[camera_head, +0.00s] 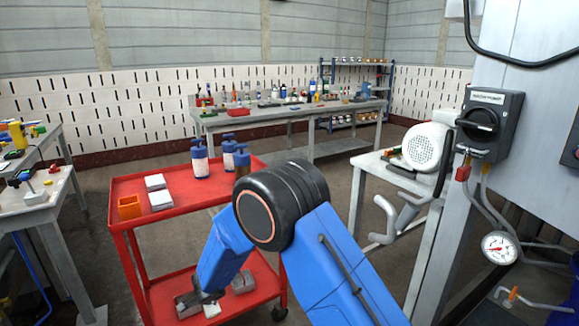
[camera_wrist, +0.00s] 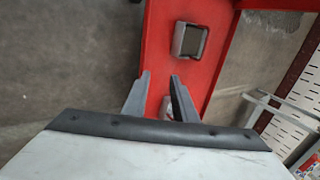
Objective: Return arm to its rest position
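My blue arm reaches down over the red cart (camera_head: 185,183) in the head view, its dark round joint in front of the cart's right side. My gripper (camera_head: 208,297) is low, by the cart's lower shelf, and small and partly hidden there. In the wrist view its two grey fingers (camera_wrist: 160,75) stand apart over the red shelf (camera_wrist: 160,30). Nothing shows clamped between them. A grey box-like part (camera_wrist: 189,40) lies on the shelf ahead of the fingertips.
The cart's top holds blue-capped bottles (camera_head: 200,160), white blocks (camera_head: 160,200) and an orange bin (camera_head: 129,207). The lower shelf holds grey parts (camera_head: 242,283). A machine with a gauge (camera_head: 499,248) stands at right. Benches stand at left (camera_head: 40,210) and back (camera_head: 290,112).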

